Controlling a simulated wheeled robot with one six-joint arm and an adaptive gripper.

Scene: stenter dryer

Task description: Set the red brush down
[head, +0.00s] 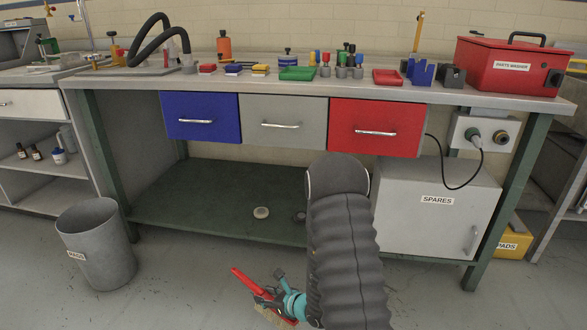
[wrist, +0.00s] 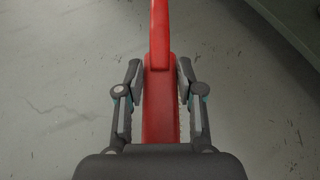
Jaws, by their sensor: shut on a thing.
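The red brush (head: 249,283) is in my gripper (head: 275,293), low in front of the bench in the head view. Its red handle points up and left, and pale bristles show beneath its head. In the wrist view the red brush (wrist: 159,95) runs up the middle of the picture. The two fingers of my gripper (wrist: 160,82) are closed on its sides. Grey floor shows behind it. I cannot tell how far the brush is above the floor. My arm hides part of the bench's lower shelf.
The bench top (head: 350,92) holds small trays, bottles and a red parts washer (head: 512,68). A rags bin (head: 97,245) stands left, a spares cabinet (head: 436,208) right. Floor around the brush is clear.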

